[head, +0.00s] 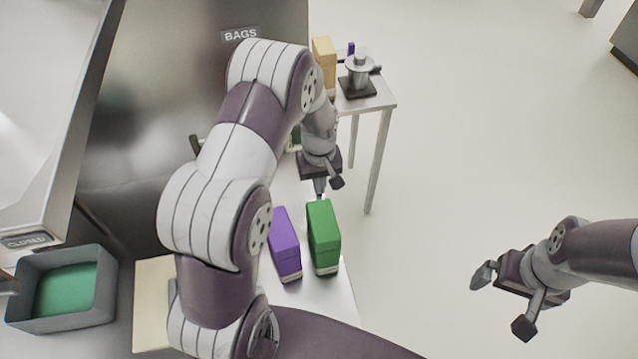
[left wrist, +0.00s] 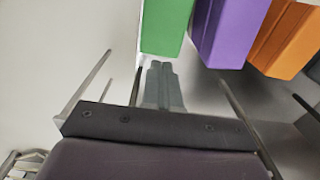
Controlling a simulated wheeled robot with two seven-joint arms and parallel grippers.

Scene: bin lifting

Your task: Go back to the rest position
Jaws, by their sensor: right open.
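My left arm reaches up through the middle of the head view and bends down to my left gripper (head: 321,184). This gripper is above the white table (head: 343,300), just behind the green box (head: 324,236) and the purple box (head: 284,244). In the left wrist view its fingers (left wrist: 161,85) lie together with nothing between them. The green box (left wrist: 165,25) and purple box (left wrist: 228,30) show beyond the fingertips, apart from them. My right gripper (head: 504,300) is open and empty over bare floor at the right.
An orange box (left wrist: 287,40) shows in the left wrist view. A grey bin (head: 62,318) with green inside stands at lower left. A metal cabinet (head: 150,120) and a small side table (head: 385,100) with a tan box (head: 324,62) and metal device (head: 359,75) stand behind.

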